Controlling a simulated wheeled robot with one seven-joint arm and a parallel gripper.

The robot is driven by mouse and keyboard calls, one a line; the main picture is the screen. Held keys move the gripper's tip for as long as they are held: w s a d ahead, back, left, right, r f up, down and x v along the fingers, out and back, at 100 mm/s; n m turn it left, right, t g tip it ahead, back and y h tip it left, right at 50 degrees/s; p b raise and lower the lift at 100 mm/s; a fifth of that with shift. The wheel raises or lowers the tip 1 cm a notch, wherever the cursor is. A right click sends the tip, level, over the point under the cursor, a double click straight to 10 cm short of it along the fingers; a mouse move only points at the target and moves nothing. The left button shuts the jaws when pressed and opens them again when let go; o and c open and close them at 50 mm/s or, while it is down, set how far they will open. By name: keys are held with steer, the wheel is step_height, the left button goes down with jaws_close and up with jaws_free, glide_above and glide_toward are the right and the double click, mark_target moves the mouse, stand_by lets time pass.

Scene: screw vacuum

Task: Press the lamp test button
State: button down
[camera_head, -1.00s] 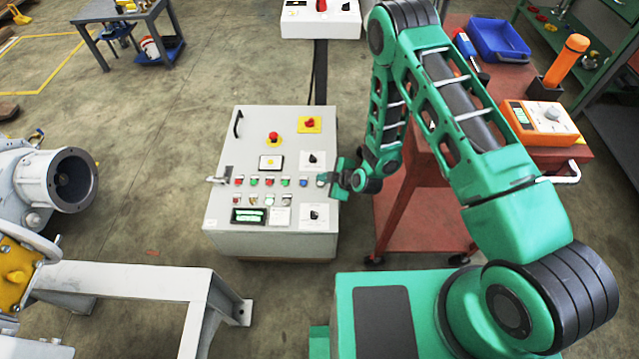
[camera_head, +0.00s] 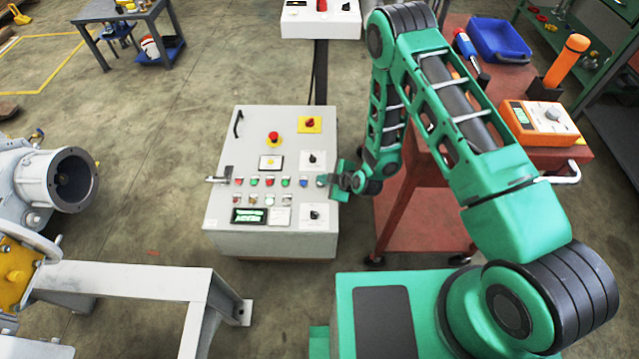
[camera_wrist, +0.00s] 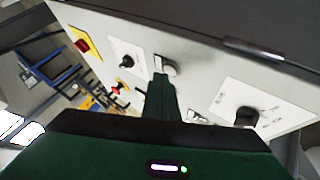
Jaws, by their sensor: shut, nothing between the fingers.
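The grey control console (camera_head: 222,226) stands in the middle of the head view. Its sloped face carries rows of small coloured buttons, among them a blue button (camera_head: 303,182). The rightmost button (camera_head: 321,181) of the upper row lies just left of my gripper (camera_head: 331,180). Labels are too small to read, so I cannot tell which is the lamp test button. In the wrist view my shut, empty gripper (camera_wrist: 161,78) points at a metal-framed fitting (camera_wrist: 167,67) between two black rotary knobs. Its tip partly hides that fitting; I cannot tell whether they touch.
Near my gripper are an upper rotary knob (camera_wrist: 127,62) and a lower one (camera_wrist: 246,116). A red mushroom button (camera_head: 274,137) and a red switch on a yellow plate (camera_head: 310,124) sit higher up. A red cart (camera_head: 425,222) stands to the right.

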mark_target(323, 186)
steer(key=shift+f, duration=0.4)
stand_by(0.4)
steer(key=shift+r, duration=0.85)
steer(key=shift+r, duration=2.5)
